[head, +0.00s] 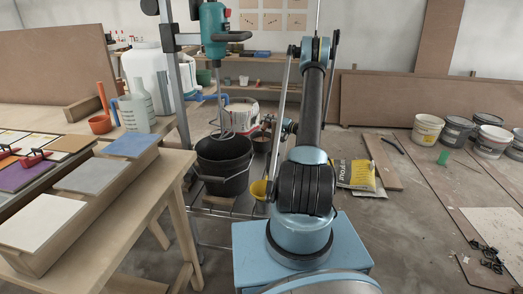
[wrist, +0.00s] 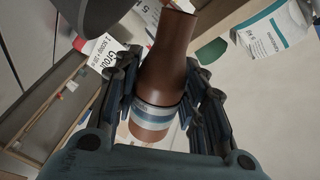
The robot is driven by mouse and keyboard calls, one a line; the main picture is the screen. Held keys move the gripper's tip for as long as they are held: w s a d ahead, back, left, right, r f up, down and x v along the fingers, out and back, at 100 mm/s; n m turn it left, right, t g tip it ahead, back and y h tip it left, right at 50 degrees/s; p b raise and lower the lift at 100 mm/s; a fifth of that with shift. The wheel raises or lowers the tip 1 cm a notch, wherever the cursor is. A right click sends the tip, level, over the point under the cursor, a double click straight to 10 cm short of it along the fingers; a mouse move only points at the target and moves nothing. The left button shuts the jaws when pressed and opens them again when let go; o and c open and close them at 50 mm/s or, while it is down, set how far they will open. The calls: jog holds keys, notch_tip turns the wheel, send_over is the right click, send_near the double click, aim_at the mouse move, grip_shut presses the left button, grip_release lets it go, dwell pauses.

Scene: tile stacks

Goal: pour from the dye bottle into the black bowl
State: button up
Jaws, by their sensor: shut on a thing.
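The dye bottle (wrist: 165,75) is brown with a blue and white band, its narrow neck toward the top of the wrist view. My gripper (wrist: 157,105) is shut on it, with dark fingers on both sides of its body. Its contents are hidden. In the head view, a black, bucket-like vessel (head: 222,178) stands below the mixer's whisk; I take it as the black bowl. A dark rounded shape (wrist: 100,12) at the top left of the wrist view may be it, but I cannot tell.
A teal mixer (head: 214,30) hangs on a stand above the black vessel. Several buckets (head: 427,130) and a yellow bag (head: 354,174) lie on the floor at right.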

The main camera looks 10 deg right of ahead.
jog(key=shift+s+a+r+n, duration=0.3)
jog(key=shift+r+n, duration=0.05)
jog(key=shift+n, duration=0.5)
jog(key=shift+s+a+r+n, duration=0.25)
jog(key=shift+s+r+n, duration=0.05)
jog(key=shift+n, duration=0.55)
dwell(1.8)
dwell(0.9)
jog(key=m, duration=0.1)
jog(key=w+d+f+m, duration=0.1)
jog(key=shift+m, duration=0.3)
jog(key=shift+w+d+f+m, duration=0.1)
jog(key=shift+f+m, duration=0.1)
jog(key=shift+m, duration=0.3)
